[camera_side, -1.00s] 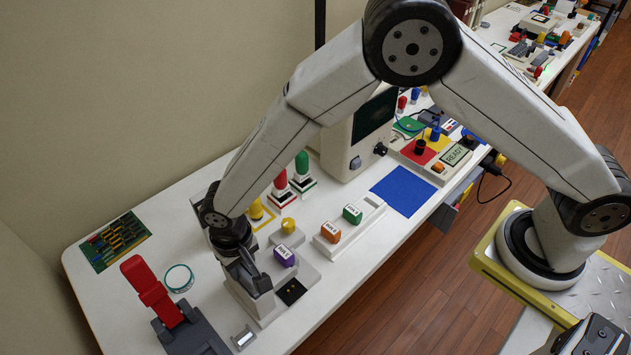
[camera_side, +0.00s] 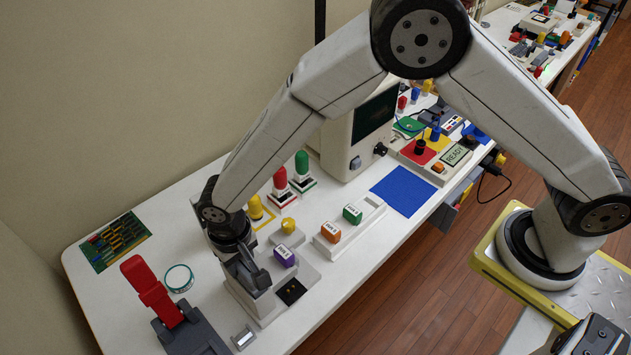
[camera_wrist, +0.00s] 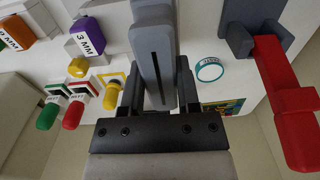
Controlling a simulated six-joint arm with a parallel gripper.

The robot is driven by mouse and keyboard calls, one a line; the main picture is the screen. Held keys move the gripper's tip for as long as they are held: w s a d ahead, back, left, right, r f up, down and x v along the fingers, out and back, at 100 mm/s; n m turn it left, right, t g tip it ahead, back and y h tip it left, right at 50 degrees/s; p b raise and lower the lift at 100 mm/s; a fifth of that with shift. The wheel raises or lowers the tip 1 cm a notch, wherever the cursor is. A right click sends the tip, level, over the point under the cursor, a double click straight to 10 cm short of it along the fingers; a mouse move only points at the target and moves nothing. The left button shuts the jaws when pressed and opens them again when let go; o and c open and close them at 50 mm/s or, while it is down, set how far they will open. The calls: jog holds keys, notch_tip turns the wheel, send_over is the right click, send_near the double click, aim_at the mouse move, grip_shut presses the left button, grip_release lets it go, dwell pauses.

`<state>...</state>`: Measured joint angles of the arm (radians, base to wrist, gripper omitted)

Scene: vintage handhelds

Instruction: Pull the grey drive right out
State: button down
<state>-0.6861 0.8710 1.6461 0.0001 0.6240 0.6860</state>
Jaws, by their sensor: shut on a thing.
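The grey drive (camera_wrist: 154,55) fills the middle of the wrist view as a long grey body with a dark slot down its face. My gripper (camera_wrist: 160,92) is shut on it, one dark finger on each side. In the side view my gripper (camera_side: 254,278) points down over the pale housing (camera_side: 262,311) at the front left of the table. My fingers and wrist hide most of the drive there, so I cannot tell how much of it is still inside the housing.
A purple block (camera_side: 285,257) and a black square pad (camera_side: 291,291) sit close right of my gripper. A red lever (camera_side: 150,290) stands at the left, near a teal ring (camera_side: 179,279). Red (camera_side: 280,179) and green (camera_side: 302,163) knobs stand behind. A blue mat (camera_side: 404,191) lies clear farther right.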

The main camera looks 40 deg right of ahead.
jog(key=shift+r, duration=0.35)
dwell(0.3)
